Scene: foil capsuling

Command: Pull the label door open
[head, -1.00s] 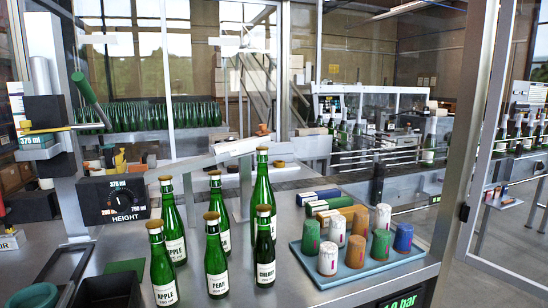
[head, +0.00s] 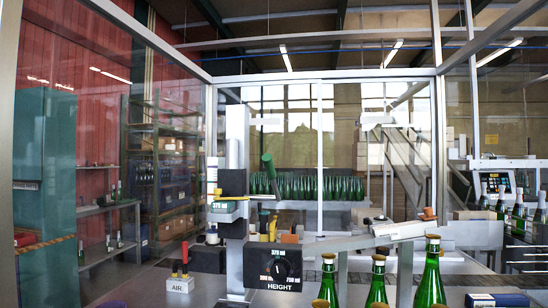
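No panel in the head view is marked as the label door, and I cannot tell which one it is. A clear side panel fills the left, with a slanting metal top rail (head: 150,42) and an upright metal post (head: 9,150) at the picture's left edge. Clear panels also stand across the back, with a thin upright frame strip (head: 320,160) between them. No handle can be made out on these panels. Neither of my grippers is in view.
The height dial box (head: 280,267) and its column (head: 237,150) stand in the middle. Green bottles (head: 430,285) stand at the lower right. A red-knobbed air valve (head: 180,275) is at the lower left. Shelving (head: 160,180) and a teal cabinet (head: 45,150) show through the left panel.

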